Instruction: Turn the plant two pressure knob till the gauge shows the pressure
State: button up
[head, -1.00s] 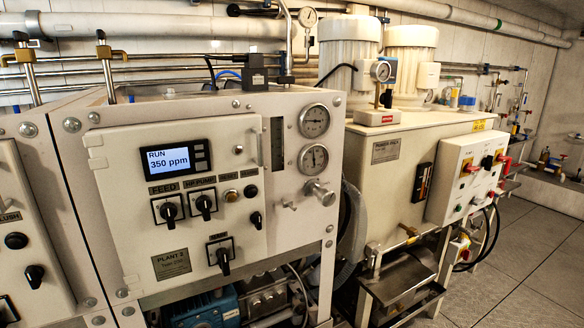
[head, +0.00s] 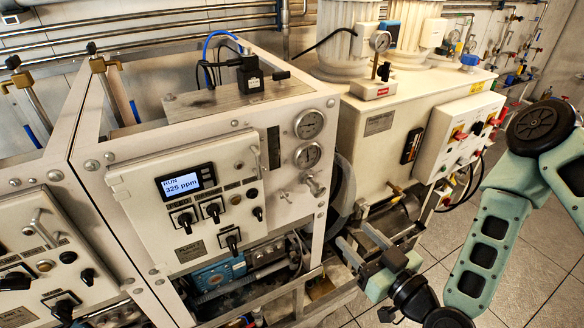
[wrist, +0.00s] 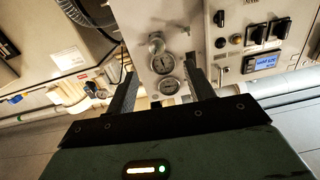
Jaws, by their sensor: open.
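The plant two panel (head: 190,205) is white, with a lit display reading RUN 325 ppm. To its right sit two round gauges, the upper gauge (head: 309,124) and the lower gauge (head: 307,155); their needles are too small to read surely. The metal pressure knob (head: 314,184) is just below the lower gauge. My gripper (head: 351,232) is open and empty, below and right of the knob and apart from it. In the wrist view, the picture is upside down; the knob (wrist: 156,43) and gauges show between and beyond my open fingers (wrist: 160,72).
Another control panel (head: 45,260) stands at the left. A cream tank unit (head: 385,150) with a red-switched box (head: 462,135) stands at the right. Frame rails and pipework lie below the panel. Tiled floor is clear at the right.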

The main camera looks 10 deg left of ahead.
jog(key=b, duration=1.2)
send_near(321, 193)
jog(key=x, duration=0.3)
jog(key=b, duration=0.3)
jog(key=shift+w+a+f+m+t, duration=0.15)
jog(key=shift+a+f+m+t, duration=0.15)
jog(key=shift+a+t, duration=0.1)
jog(key=p+x, duration=0.2)
jog(key=x, duration=0.1)
jog(key=p+x, duration=0.1)
jog(key=x, duration=0.3)
jog(key=shift+w+r+p, duration=0.25)
jog(key=shift+p, duration=0.15)
jog(key=shift+w+a+f, duration=0.1)
jog(key=shift+w+a, duration=0.3)
jog(key=shift+w, duration=0.1)
